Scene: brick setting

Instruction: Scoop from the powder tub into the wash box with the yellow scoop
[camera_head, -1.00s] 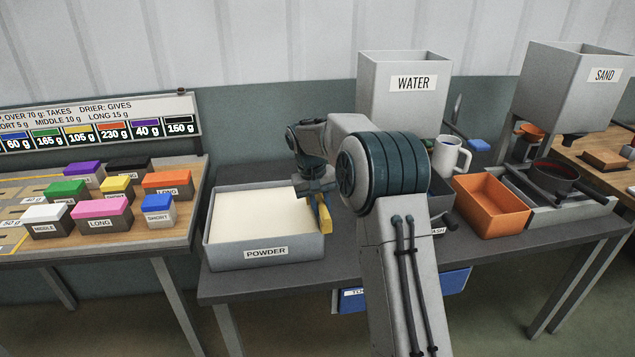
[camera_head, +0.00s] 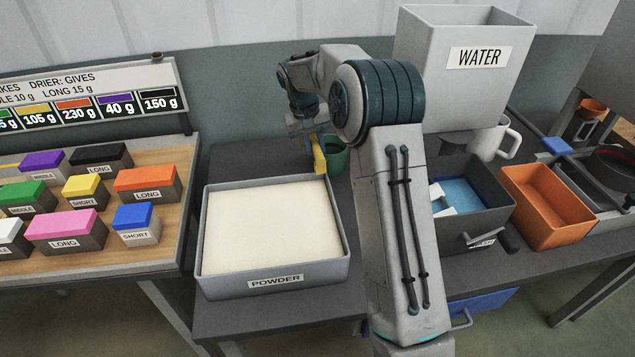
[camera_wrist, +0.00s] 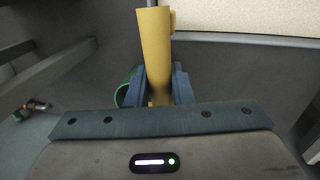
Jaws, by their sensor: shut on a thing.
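The powder tub (camera_head: 272,284) is a grey box full of pale powder on the dark table; its rim also shows at the top of the wrist view (camera_wrist: 250,39). The yellow scoop's handle (camera_wrist: 155,50) stands between the fingers of my gripper (camera_wrist: 160,92), which is shut on it. In the head view my gripper (camera_head: 315,140) is behind the tub's back right corner, with the yellow scoop (camera_head: 319,155) in it. The scoop's bowl is not clear in either view. The wash box (camera_head: 474,185) is dark grey, right of my arm, with blue liquid and a pale block inside.
A green cup (camera_head: 334,157) stands close beside the scoop. A water bin (camera_head: 470,85), a white mug (camera_head: 490,140) and an orange box (camera_head: 545,207) are at the right. Coloured blocks (camera_head: 65,228) fill the left table. Bare table lies behind the tub.

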